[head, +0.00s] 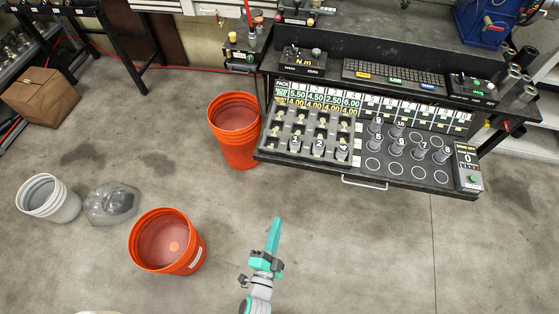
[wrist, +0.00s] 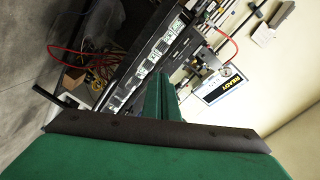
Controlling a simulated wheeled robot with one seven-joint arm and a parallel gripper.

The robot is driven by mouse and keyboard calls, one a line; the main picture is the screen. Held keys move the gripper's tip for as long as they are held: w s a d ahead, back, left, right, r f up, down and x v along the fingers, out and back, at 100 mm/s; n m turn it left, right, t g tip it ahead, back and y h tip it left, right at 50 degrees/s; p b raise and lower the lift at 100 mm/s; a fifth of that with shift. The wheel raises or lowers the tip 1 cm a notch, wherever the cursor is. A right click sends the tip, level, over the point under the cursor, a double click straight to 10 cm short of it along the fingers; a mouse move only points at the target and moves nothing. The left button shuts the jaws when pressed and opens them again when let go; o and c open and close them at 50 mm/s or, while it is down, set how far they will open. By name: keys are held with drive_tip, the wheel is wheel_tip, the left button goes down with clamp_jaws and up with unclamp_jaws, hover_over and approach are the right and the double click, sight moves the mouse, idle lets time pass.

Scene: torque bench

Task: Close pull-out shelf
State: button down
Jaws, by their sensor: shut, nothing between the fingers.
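The black pull-out shelf (head: 300,161) juts out from the bench toward me in the head view, holding a grey tray of fittings and numbered sockets. A pale bar handle (head: 365,183) is on its front edge. My teal gripper (head: 277,222) is below and left of the handle in the picture, apart from the shelf, over open floor. The wrist view shows its green fingers (wrist: 160,97) together and empty. Dark bench equipment with a white label strip (wrist: 152,60) appears tilted beyond them; I cannot tell which part is the shelf there.
An orange bucket (head: 236,140) stands against the shelf's left side. The floor right of my gripper and in front of the shelf is clear.

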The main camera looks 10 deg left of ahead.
sight(282, 153)
drive_tip(key=w+a+f+m, duration=0.1)
drive_tip(key=w+a+m, duration=0.1)
drive_tip(key=w, duration=0.7)
drive_tip(key=w+a+f+m, duration=0.2)
drive_tip(key=w, duration=0.7)
drive_tip(key=w+a+f+m, duration=0.1)
drive_tip(key=w, duration=0.8)
drive_tip(key=shift+w+a+f+m+t, duration=0.2)
drive_tip(key=shift+a+m+t, duration=0.1)
drive_tip(key=shift+a+m, duration=0.1)
drive_tip(key=shift+s, duration=0.1)
